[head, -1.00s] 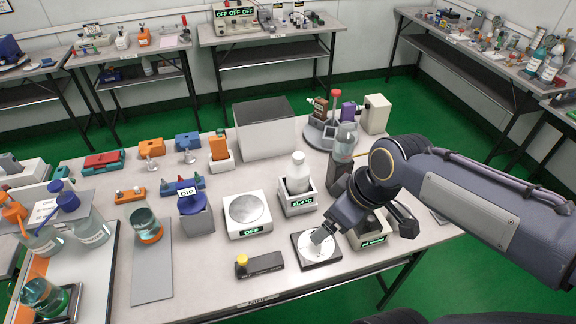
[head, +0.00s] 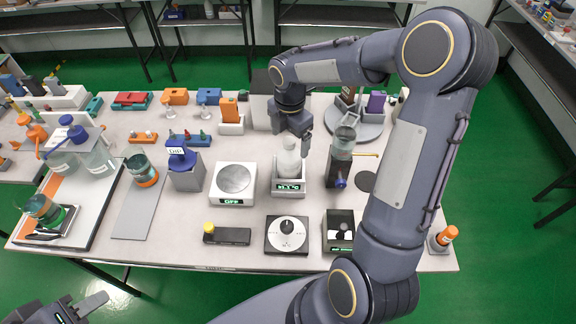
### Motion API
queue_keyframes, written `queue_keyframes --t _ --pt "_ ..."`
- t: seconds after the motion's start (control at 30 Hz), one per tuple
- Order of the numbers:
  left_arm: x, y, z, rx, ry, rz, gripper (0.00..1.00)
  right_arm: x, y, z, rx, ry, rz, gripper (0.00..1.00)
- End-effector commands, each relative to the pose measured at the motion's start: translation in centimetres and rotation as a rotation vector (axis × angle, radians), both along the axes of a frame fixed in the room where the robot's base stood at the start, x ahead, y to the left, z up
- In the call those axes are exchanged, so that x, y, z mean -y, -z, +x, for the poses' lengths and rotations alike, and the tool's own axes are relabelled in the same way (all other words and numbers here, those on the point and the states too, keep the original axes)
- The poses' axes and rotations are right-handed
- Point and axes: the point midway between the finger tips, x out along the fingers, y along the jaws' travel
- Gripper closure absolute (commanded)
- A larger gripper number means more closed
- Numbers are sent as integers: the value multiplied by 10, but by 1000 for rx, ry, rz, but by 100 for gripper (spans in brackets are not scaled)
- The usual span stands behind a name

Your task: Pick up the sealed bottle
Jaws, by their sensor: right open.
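A white bottle (head: 289,163) stands upright in a white block (head: 289,188) with a lit green display, in the middle of the table. I take it for the sealed bottle; its top is partly covered by my gripper. My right gripper (head: 291,143) points down at the bottle's top, with one finger showing to the right of it. The jaws are open, and I cannot tell whether they touch the bottle. My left gripper (head: 80,307) is at the lower left corner, off the table's front edge, only partly in view and away from the bottle.
A clear vessel on a dark stand (head: 338,171) is close to the right of the block. A white scale (head: 233,182) is close to its left. A dial device (head: 287,235) and a black box (head: 339,231) stand in front. A grey box (head: 262,115) is behind.

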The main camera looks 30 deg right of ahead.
Motion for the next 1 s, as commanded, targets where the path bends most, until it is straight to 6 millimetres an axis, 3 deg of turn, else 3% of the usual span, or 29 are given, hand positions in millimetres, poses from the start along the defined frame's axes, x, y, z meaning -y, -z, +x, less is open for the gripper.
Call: queue_keyframes --t 0.33,0.63,1.0 --pt "0 44 0 0 0 0 64 -4 47 1 0 1 1 13" --pt "0 45 0 1 0 0 64 -4 49 0 0 2 1 13" --pt "0 45 0 1 0 0 64 -3 49 0 0 2 1 60"
